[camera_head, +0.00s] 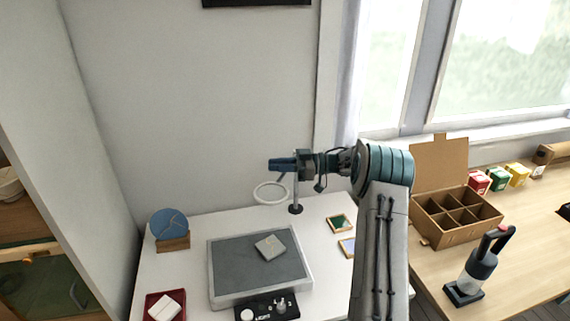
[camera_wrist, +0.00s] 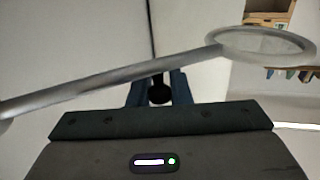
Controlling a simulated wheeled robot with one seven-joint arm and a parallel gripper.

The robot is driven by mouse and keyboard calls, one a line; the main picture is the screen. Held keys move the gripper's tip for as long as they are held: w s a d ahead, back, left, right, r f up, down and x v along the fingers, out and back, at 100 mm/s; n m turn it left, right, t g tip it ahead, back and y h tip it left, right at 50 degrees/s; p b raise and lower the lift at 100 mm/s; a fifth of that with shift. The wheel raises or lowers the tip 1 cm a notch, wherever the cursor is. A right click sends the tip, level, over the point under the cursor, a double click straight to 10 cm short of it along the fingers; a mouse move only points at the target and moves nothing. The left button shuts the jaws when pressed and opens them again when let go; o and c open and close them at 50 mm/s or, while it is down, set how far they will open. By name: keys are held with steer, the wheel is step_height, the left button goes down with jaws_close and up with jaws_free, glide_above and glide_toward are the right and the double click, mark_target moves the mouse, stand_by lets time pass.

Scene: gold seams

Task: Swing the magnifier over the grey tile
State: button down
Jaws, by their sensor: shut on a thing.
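The magnifier's pale ring (camera_head: 271,193) hangs level behind the tray, on an arm from a thin post with a dark round base (camera_head: 296,209). The grey tile (camera_head: 269,246) lies on the dark top of the tray, nearer than the ring; the ring is not over it. My gripper (camera_head: 271,163) is above and behind the tray, close to the post's top. In the wrist view, the magnifier's ring (camera_wrist: 262,31) is at upper right and its arm crosses the blue fingers (camera_wrist: 158,90). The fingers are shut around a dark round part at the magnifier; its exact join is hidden.
The light-rimmed tray (camera_head: 212,282) sits mid-table, a black control box (camera_head: 266,308) in front. A blue disc (camera_head: 169,224) stands at left, a red tray (camera_head: 151,301) at front left. Small framed tiles (camera_head: 340,223) lie at right. A cardboard box (camera_head: 452,236) stands farther right.

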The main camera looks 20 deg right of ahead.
steer(key=c, duration=1.4)
jaws_free()
steer(key=shift+a, duration=0.1)
steer(key=shift+o, duration=0.2)
steer(key=b+v, duration=0.3)
steer(key=v, duration=1.1)
